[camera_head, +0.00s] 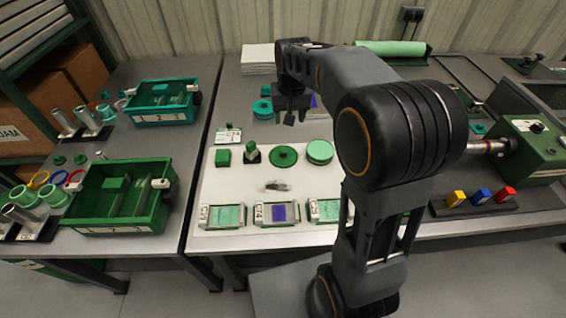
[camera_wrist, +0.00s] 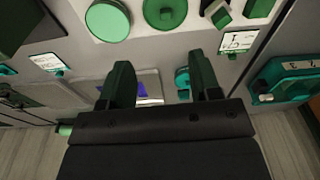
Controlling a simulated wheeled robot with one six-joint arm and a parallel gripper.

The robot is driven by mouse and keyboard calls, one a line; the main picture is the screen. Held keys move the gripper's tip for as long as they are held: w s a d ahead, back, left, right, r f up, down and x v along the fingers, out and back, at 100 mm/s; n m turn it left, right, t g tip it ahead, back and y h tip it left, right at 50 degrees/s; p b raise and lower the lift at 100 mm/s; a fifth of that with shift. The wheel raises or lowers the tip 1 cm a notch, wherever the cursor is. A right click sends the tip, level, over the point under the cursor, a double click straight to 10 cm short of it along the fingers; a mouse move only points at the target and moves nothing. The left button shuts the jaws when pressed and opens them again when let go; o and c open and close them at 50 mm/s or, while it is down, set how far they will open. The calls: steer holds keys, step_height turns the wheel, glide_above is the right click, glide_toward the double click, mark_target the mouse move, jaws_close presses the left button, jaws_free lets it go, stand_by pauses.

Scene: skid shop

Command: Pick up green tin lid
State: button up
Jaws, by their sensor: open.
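The green tin lid, a dark green disc with a small raised knob, lies on the white mat (camera_head: 222,185), seen in the head view (camera_head: 283,157). It also shows at the top edge of the wrist view (camera_wrist: 165,12), partly cut off. A lighter green round tin (camera_head: 320,152) stands just right of it in the head view and left of it in the wrist view (camera_wrist: 107,19). My gripper (camera_head: 290,119) is open and empty, above the bench and farther back than the lid. Its two fingers (camera_wrist: 162,72) are spread apart, with the lid beyond them.
A green block (camera_head: 223,157) and a dark piece with a green top (camera_head: 251,153) are left of the lid. A small grey metal part (camera_head: 277,186) and several labelled trays (camera_head: 278,214) lie in front. A teal round tin (camera_head: 262,109) is at the back.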

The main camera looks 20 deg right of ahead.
steer(key=g+b, duration=0.1)
steer(key=b, duration=0.2)
glide_above(283, 154)
steer(key=w, duration=0.1)
step_height(283, 154, down, 8)
steer(key=shift+m, duration=0.3)
steer(key=f, duration=0.6)
steer(key=shift+w+d+f, duration=0.15)
steer(key=shift+w+f, duration=0.1)
steer(key=shift+f, duration=0.15)
steer(key=shift+s+d+f+b, duration=0.1)
steer(key=shift+f+b, duration=0.5)
steer(key=shift+f, duration=2.75)
steer(key=c, duration=1)
steer(key=shift+r, duration=0.1)
